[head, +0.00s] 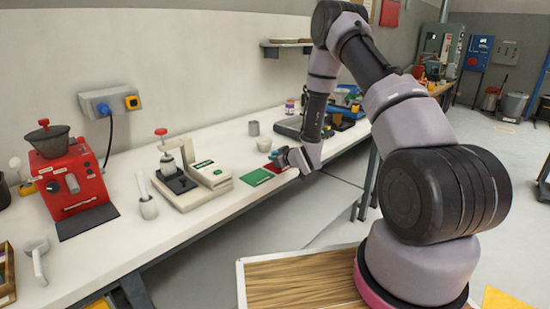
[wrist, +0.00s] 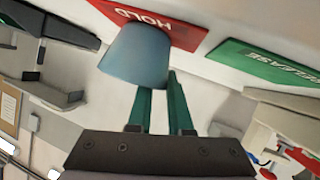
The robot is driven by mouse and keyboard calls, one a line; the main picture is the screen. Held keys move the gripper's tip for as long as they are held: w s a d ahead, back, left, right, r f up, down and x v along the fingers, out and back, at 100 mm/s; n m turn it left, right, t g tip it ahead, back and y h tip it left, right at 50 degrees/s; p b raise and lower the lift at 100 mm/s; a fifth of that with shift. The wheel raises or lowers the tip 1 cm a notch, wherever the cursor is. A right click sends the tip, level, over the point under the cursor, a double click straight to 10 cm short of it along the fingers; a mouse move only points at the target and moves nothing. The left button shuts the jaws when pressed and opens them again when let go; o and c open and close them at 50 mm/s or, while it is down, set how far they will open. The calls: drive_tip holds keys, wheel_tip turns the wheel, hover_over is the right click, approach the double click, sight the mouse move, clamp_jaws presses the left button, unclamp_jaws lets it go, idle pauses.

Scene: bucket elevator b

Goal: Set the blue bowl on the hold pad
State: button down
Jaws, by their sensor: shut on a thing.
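The blue bowl (wrist: 136,55) is at the tips of my gripper (wrist: 158,82), whose green fingers are shut on its edge. In the wrist view the bowl overlaps the red hold pad (wrist: 180,30), which shows the word HOLD. I cannot tell whether the bowl touches the pad. In the head view my gripper (head: 287,157) is over the bench's front edge, and the red hold pad (head: 284,166) shows partly beneath it. The bowl is small and partly hidden there.
A green release pad (head: 257,177) lies beside the hold pad; it also shows in the wrist view (wrist: 265,62). Dark equipment (head: 290,127) sits to the right.

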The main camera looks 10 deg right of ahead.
drive_tip(key=shift+f, duration=0.1)
drive_tip(key=c, duration=0.8)
unclamp_jaws()
drive_tip(key=shift+c, duration=0.2)
